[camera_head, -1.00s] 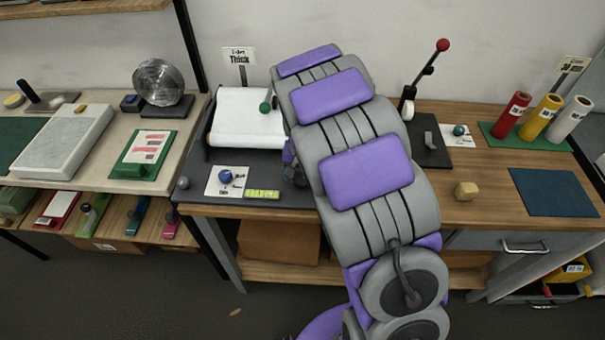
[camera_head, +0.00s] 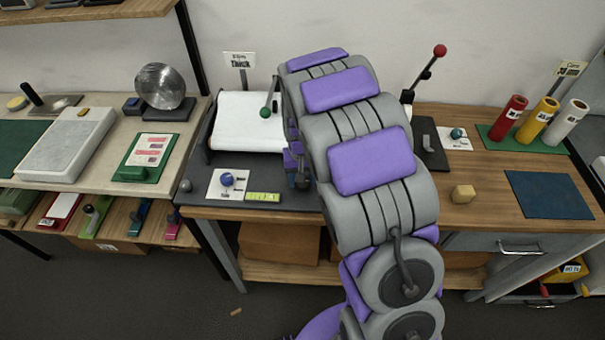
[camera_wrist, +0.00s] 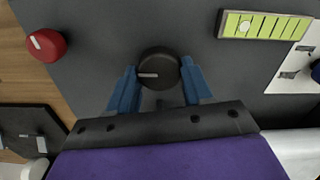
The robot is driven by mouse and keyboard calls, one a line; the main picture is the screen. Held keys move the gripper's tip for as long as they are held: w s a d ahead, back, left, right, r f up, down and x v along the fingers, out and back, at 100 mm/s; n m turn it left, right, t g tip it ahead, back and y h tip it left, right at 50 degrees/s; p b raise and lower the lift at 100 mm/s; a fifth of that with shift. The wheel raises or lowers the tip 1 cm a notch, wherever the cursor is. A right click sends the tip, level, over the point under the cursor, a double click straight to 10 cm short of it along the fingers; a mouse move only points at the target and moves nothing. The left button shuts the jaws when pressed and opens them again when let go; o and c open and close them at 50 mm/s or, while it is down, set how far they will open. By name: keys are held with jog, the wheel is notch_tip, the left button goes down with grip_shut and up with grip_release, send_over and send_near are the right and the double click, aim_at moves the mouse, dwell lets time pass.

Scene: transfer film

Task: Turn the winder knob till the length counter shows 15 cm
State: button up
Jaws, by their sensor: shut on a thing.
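The winder knob (camera_wrist: 157,62) is a round black knob with a white pointer line, which points left in the wrist view. My gripper (camera_wrist: 160,72) has its two blue fingers on either side of the knob and is shut on it. In the head view my arm hides most of the gripper. The length counter is a yellow-green strip (camera_head: 262,197) at the front edge of the dark machine bed, left of my gripper. It also shows at the top of the wrist view (camera_wrist: 265,25), with several segments and a round grey spot; I cannot read a value.
White film (camera_head: 245,125) lies on the machine behind the counter, beside a green-balled lever (camera_head: 265,112). A card with a blue ball (camera_head: 227,180) sits left of the counter. A red knob (camera_wrist: 45,45) is left in the wrist view. A red-tipped lever (camera_head: 440,50) stands right of my arm.

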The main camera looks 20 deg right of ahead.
jog(key=o, duration=1)
jog(key=shift+o, duration=0.2)
jog(key=shift+r, duration=0.1)
notch_tip(320, 180, up, 17)
jog(key=p, duration=0.3)
jog(key=s+r+n+g, duration=0.1)
jog(key=s+r, duration=0.1)
jog(key=s, duration=3.2)
jog(key=shift+s+a+r+g, duration=0.15)
jog(key=shift+s+r+g, duration=0.2)
jog(key=shift+r+g, duration=0.05)
